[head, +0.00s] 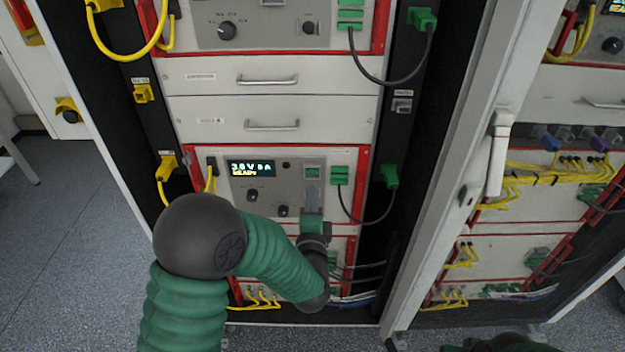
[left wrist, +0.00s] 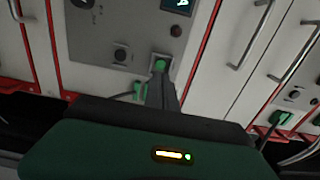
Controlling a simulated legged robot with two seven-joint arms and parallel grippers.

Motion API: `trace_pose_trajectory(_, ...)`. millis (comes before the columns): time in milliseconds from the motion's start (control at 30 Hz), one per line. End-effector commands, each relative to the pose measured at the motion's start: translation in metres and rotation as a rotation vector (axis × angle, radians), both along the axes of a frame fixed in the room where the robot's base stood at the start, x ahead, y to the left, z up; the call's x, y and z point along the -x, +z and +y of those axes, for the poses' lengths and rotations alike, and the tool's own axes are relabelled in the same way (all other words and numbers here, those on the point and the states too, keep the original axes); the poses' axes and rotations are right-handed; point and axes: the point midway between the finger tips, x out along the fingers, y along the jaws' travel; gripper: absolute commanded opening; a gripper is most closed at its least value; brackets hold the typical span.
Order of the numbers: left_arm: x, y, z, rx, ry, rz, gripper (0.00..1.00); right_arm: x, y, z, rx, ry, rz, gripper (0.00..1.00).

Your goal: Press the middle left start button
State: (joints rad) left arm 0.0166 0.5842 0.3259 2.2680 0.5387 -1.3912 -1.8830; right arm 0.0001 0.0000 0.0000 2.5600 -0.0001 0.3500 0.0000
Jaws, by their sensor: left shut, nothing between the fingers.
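The left rack's middle cycler panel (head: 237,190) has a lit display (head: 251,168), knobs and a square start button (head: 312,169) with a green face. The button also shows in the left wrist view (left wrist: 160,65), right at the tip of my gripper. My left gripper (head: 312,186) is shut and empty, its fingers pointing up at the panel just below the button. In the left wrist view the shut fingers (left wrist: 159,78) overlap the button's lower edge. I cannot tell whether they touch it.
Green plugs (head: 340,176) with a dark cable sit right of the button. Yellow cables (head: 210,177) are plugged in at the panel's left. Drawers with handles (head: 272,125) are above. An open white rack door frame (head: 450,170) stands to the right, before a second rack.

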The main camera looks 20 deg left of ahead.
Motion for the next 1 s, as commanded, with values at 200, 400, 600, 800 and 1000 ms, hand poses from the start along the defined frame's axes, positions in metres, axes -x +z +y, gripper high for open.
trace_pose_trajectory(200, -0.042, 0.000, 0.013, 0.001, 0.002, -0.001, 0.00, 0.000, -0.001, 0.000, 0.000, 0.000, 0.000, 0.51)
trace_pose_trajectory(400, -0.061, 0.000, 0.017, 0.000, -0.001, -0.001, 0.00, 0.000, -0.002, 0.000, 0.000, 0.000, 0.000, 0.51)
trace_pose_trajectory(600, -0.063, 0.001, 0.018, -0.001, -0.002, -0.001, 0.00, 0.000, -0.002, 0.000, 0.000, 0.000, 0.000, 0.51)
trace_pose_trajectory(800, -0.067, 0.001, 0.018, -0.001, -0.001, -0.001, 0.00, 0.000, -0.001, 0.000, 0.000, 0.000, 0.000, 0.51)
trace_pose_trajectory(1000, -0.083, 0.001, 0.023, -0.001, 0.000, -0.003, 0.00, 0.000, 0.002, 0.000, 0.000, 0.000, 0.000, 0.51)
